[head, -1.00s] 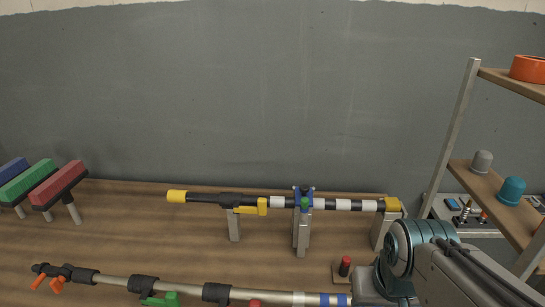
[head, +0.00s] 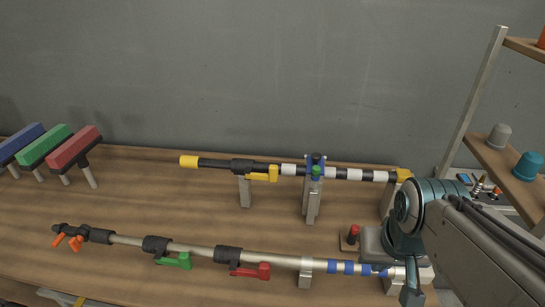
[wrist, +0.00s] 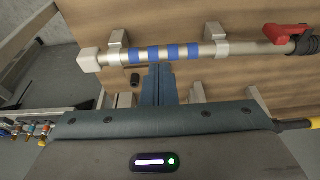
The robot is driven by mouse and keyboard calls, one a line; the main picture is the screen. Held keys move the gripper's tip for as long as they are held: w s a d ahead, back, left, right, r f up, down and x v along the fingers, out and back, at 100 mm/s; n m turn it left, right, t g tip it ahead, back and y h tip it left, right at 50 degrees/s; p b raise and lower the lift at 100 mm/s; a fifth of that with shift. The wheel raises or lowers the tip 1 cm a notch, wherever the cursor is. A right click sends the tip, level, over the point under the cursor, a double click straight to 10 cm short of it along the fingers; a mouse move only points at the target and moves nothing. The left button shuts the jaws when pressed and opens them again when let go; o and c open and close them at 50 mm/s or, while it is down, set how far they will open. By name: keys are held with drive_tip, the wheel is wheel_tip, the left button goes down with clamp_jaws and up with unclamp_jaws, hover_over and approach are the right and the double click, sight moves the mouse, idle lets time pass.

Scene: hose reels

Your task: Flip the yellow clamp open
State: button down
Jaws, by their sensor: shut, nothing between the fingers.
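The yellow clamp (head: 262,174) is a yellow lever on a black collar, on the left part of the back pole (head: 216,163) in the head view. The lever lies along the pole. In the wrist view a yellow piece (wrist: 308,123) shows at the right edge; I cannot tell if it is this clamp. My gripper (wrist: 158,70) is shut and empty, with its fingers beside the blue-striped part of the front pole (wrist: 118,58) in the wrist view. In the head view my gripper is at the lower right, well to the right of the clamp and partly hidden by my arm.
The front pole carries orange, green (head: 174,261) and red (head: 252,271) levers. Grey posts hold both poles; a blue and green clamp (head: 316,168) sits mid back pole. Brushes (head: 73,148) stand left, a red-topped peg (head: 353,233) near my arm, a shelf (head: 490,160) right.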

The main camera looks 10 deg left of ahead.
drive_tip(key=w+a+r+b, duration=0.1)
drive_tip(key=w+a+r, duration=0.3)
drive_tip(key=w, duration=0.6)
drive_tip(key=w+a+r+b, duration=0.1)
drive_tip(key=w+a+r, duration=0.3)
drive_tip(key=w, duration=0.5)
drive_tip(key=w+a+b, duration=0.2)
drive_tip(key=w+a, duration=1)
drive_tip(key=a, duration=0.3)
drive_tip(key=shift+w+t, duration=0.4)
drive_tip(key=shift+f, duration=0.15)
drive_tip(key=x, duration=0.9)
drive_tip(key=shift+w+f, duration=0.15)
drive_tip(key=shift+f, duration=0.2)
drive_tip(key=shift+s+a+f, duration=0.1)
drive_tip(key=shift+s, duration=1.9)
